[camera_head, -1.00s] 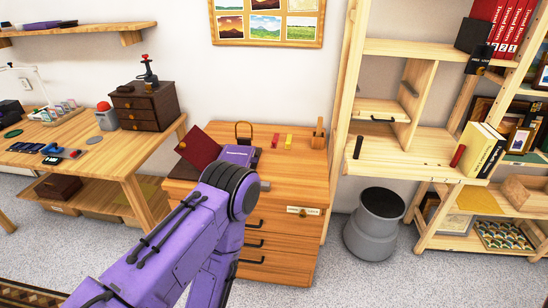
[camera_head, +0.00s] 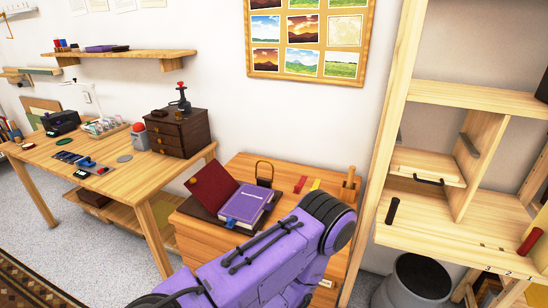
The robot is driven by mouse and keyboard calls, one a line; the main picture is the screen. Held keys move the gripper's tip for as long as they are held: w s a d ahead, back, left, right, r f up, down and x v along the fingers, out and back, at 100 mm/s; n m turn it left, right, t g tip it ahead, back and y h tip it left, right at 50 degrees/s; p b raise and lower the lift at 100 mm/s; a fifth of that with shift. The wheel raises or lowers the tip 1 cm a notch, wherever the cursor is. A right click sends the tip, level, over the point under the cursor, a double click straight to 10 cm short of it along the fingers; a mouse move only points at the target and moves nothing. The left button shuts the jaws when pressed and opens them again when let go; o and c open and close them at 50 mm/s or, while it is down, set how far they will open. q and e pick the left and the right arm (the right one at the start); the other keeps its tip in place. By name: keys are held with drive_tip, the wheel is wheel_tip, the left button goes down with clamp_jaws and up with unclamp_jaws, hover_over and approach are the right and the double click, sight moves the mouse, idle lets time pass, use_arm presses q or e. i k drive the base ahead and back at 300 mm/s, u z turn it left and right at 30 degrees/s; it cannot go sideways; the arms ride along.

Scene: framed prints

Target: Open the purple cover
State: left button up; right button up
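A purple book (camera_head: 246,205), its cover facing up and flat, lies on top of the wooden drawer cabinet. A dark red panel (camera_head: 211,187) stands tilted up at its left side, above a dark base (camera_head: 203,209). I cannot tell whether the panel is a book cover or a box lid. A small blue piece (camera_head: 238,222) shows at the book's front edge. My purple left arm comes in from the lower left, with its bend right of the book. Neither gripper can be seen.
The drawer cabinet (camera_head: 240,169) also holds a padlock-like object (camera_head: 264,173), red and yellow pieces and a wooden holder. A wooden table (camera_head: 135,172) with a dark drawer box (camera_head: 180,132) stands left. Wooden shelves (camera_head: 470,97) and a grey bin (camera_head: 411,282) are at right.

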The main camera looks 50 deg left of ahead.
sight(245, 206)
drive_tip(key=u, duration=0.55)
drive_tip(key=i, duration=0.55)
drive_tip(key=u, duration=0.65)
